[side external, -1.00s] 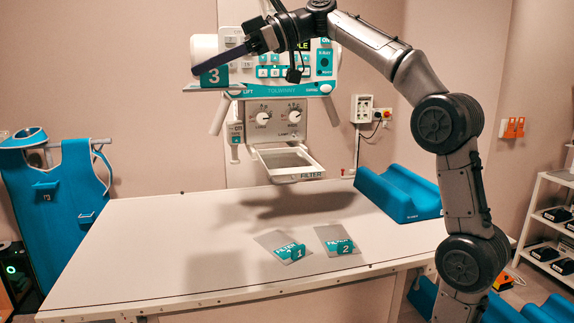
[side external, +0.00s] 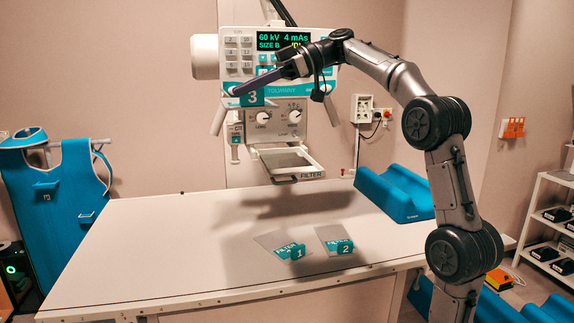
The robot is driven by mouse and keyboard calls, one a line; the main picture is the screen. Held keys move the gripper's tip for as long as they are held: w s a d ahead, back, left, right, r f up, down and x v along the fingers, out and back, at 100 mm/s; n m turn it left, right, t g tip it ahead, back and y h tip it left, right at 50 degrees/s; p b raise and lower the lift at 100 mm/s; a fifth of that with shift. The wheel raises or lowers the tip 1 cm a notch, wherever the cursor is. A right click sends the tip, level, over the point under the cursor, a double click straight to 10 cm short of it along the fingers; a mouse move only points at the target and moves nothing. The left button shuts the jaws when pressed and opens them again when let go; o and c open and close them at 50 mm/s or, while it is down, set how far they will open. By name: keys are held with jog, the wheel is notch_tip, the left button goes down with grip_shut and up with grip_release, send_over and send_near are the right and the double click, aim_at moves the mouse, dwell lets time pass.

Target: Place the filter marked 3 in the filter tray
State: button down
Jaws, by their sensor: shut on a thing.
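My gripper (side external: 262,84) is shut on the filter marked 3 (side external: 252,97) and holds it in the air in front of the X-ray unit's panel. The filter's teal tab with a white 3 faces the camera; its plate is hard to make out. The filter tray (side external: 311,173), a pale frame labelled FILTER, sticks out under the X-ray unit, below and to the right of my gripper. The filter marked 1 (side external: 298,252) and the filter marked 2 (side external: 344,247) lie apart on the table.
The X-ray unit (side external: 300,117) with knobs and a display stands behind my gripper. A blue padded cradle (side external: 393,196) sits at the table's right back. The left part of the white table (side external: 150,240) is clear. A blue apron (side external: 83,190) hangs at the left.

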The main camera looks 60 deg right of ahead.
jog(key=s+d+f, duration=0.3)
jog(key=d+f, duration=0.7)
jog(key=d, duration=0.3)
jog(key=shift+w+d+f, duration=0.1)
jog(key=shift+f, duration=1.8)
jog(key=shift+d+f, duration=0.1)
jog(key=shift+f, duration=1.8)
jog(key=shift+f, duration=0.1)
jog(key=c, duration=0.8)
grip_release()
jog(key=v, duration=0.7)
jog(key=shift+s+d+r, duration=0.1)
jog(key=shift+s+r, duration=0.1)
jog(key=shift+r, duration=0.05)
